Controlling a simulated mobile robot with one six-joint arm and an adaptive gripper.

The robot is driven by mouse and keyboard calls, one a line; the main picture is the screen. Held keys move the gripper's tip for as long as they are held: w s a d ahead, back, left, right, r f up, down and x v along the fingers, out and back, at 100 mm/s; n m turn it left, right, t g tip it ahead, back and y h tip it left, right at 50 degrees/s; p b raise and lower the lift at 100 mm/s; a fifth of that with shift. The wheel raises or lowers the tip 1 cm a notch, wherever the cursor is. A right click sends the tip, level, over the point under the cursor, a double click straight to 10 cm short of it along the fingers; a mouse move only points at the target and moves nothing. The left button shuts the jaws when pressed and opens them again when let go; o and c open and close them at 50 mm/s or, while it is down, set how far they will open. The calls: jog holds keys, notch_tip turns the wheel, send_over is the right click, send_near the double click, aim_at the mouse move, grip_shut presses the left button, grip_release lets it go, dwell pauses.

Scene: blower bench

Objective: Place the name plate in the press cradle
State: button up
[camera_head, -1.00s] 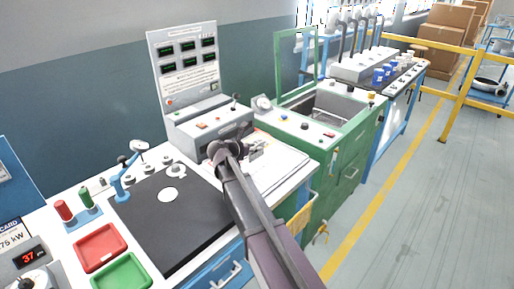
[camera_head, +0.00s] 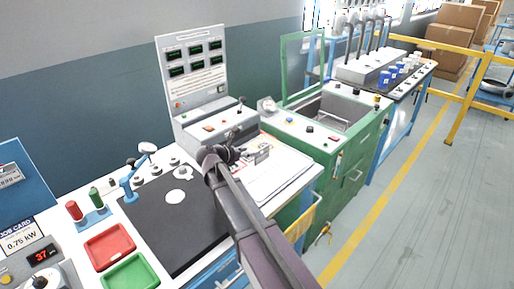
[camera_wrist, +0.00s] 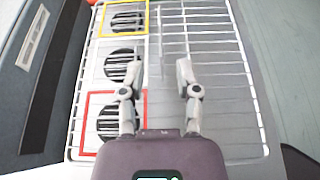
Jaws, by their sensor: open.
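My gripper (camera_wrist: 157,78) is open in the wrist view, its two fingers apart above a pale surface with white grid lines, with nothing clearly held between them. In the head view my gripper (camera_head: 254,155) is over the white board (camera_head: 270,181) in front of the grey meter unit. A small grey flat shape shows at the fingertips there; I cannot tell whether it is a plate or a finger. A grey lettered plate (camera_head: 9,176) shows on a blue panel at the far left. I cannot identify the press cradle with certainty; a blue lever device (camera_head: 131,187) stands on the bench.
A black mat (camera_head: 180,225) lies left of my arm. A red tray (camera_head: 109,246) and green tray (camera_head: 130,273) are at the front left. The grey meter unit (camera_head: 218,120) stands behind the gripper, and a green cabinet (camera_head: 350,150) to the right.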

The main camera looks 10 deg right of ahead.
jog(key=shift+p+v, duration=0.55)
jog(key=shift+v, duration=1.65)
jog(key=shift+o, duration=0.2)
jog(key=shift+w+d+r, duration=0.1)
notch_tip(320, 180, up, 9)
jog(key=g+y+p, duration=0.8)
jog(key=y+p, duration=0.3)
jog(key=p, duration=1)
send_over(262, 155)
jog(key=shift+s+a, duration=0.2)
jog(key=shift+s, duration=0.05)
jog(key=shift+f+b, duration=0.25)
jog(key=shift+b, duration=0.15)
notch_tip(262, 155, down, 8)
jog(key=b, duration=0.8)
jog(key=shift+f, duration=0.2)
